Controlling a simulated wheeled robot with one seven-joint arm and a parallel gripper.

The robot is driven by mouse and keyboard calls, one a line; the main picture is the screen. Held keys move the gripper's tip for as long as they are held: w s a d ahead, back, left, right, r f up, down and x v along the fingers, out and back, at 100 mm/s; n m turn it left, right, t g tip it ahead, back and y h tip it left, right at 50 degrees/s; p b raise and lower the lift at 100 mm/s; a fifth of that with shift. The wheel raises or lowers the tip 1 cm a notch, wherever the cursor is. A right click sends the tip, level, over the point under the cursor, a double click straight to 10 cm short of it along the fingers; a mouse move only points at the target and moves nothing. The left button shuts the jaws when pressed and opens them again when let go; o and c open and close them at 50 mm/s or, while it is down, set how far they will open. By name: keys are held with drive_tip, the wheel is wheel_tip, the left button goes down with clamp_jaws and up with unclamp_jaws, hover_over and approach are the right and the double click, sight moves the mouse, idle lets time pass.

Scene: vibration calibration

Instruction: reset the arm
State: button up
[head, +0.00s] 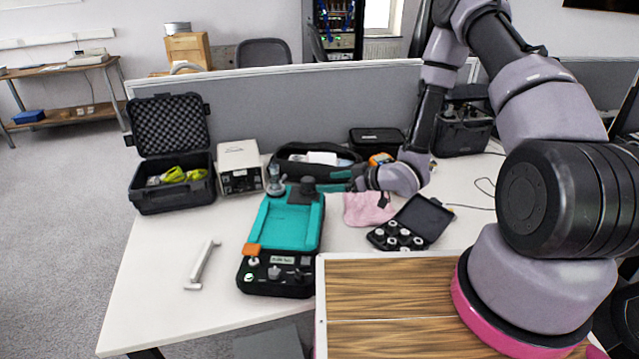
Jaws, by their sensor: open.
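My arm reaches over the table from the right and bends down to the wrist. My gripper (352,182) is at the end, pointing left, just right of the teal calibration device (258,228) and above or behind the pink cloth (368,209). The gripper is small and dark here, and its fingers are hard to make out. It is open, and I see nothing held in it. The teal device has a black front panel with knobs and an orange piece at its left edge. A metal cylinder (275,178) and a dark knob (308,186) stand at its back end.
An open black case (172,197) with yellow-green items and a beige instrument box (240,168) stand at the back left. An open case of small weights (410,224) lies right of the cloth. A silver handle (202,265) lies front left. A grey divider (270,100) runs behind.

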drive_tip(key=w+d+r+m+t+h, duration=0.1)
drive_tip(key=w+d+r+m+h, duration=0.2)
drive_tip(key=d+r, duration=0.6)
drive_tip(key=w+d+r+m+t+h, duration=0.1)
drive_tip(key=w+d+r+m+h, duration=0.15)
drive_tip(key=d+r+h, duration=0.55)
drive_tip(key=s+d+r+m, duration=0.2)
drive_tip(key=s+r, duration=0.1)
drive_tip(key=r, duration=0.4)
drive_tip(key=s+d+r+m, duration=0.2)
drive_tip(key=s+r, duration=0.1)
drive_tip(key=r, duration=0.5)
drive_tip(key=s+r+m+g, duration=0.1)
drive_tip(key=s+r+m, duration=0.2)
drive_tip(key=s, duration=0.8)
drive_tip(key=s+a+r+m+g+y, duration=0.1)
drive_tip(key=s+r+m, duration=0.2)
drive_tip(key=s+r, duration=0.4)
drive_tip(key=s, duration=0.4)
drive_tip(key=shift+a+r+y, duration=0.15)
drive_tip(key=shift+r+y, duration=0.15)
drive_tip(key=shift+r, duration=0.05)
